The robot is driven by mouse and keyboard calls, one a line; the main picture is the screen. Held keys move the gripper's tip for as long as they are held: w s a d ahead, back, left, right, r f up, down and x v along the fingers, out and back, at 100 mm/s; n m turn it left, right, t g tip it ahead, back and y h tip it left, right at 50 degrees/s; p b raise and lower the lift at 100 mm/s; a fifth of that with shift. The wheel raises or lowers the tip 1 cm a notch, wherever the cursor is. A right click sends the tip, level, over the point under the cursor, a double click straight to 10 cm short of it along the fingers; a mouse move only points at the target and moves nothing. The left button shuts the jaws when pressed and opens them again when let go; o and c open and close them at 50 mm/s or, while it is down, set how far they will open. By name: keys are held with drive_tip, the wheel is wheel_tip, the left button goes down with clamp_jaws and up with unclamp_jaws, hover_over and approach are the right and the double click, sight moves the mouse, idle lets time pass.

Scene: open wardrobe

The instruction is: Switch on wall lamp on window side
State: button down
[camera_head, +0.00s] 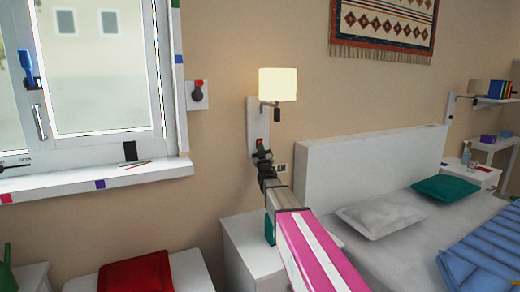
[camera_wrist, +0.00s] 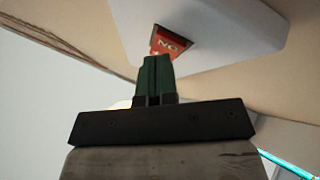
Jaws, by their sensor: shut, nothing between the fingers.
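The wall lamp on the window side has a pale cream shade (camera_head: 278,84) that looks bright, as if lit. Its white wall plate (camera_head: 258,118) carries a small red switch (camera_head: 259,142) near the lower end. In the wrist view the red switch face (camera_wrist: 170,44) shows the letters "ON" upside down on the white plate (camera_wrist: 215,28). My gripper (camera_head: 262,151) is right at the switch, just below it. Its dark green fingers (camera_wrist: 154,66) are shut together and empty, with the tips overlapping the switch's edge in the wrist view. I cannot tell whether they touch it.
A white nightstand (camera_head: 245,245) stands below my arm. The bed's white headboard (camera_head: 370,160) is to the right. The window sill (camera_head: 100,180) juts out on the left. A second, duller lamp (camera_head: 478,87) is by a shelf at the far right.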

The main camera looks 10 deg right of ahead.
drive_tip(key=shift+s, duration=0.15)
drive_tip(key=shift+s+d, duration=0.2)
drive_tip(key=shift+s, duration=0.35)
drive_tip(key=shift+s+r, duration=0.1)
drive_tip(key=s, duration=0.1)
drive_tip(key=s+d, duration=0.1)
drive_tip(key=s, duration=0.2)
drive_tip(key=shift+s+d+r, duration=0.25)
drive_tip(key=shift+r, duration=0.05)
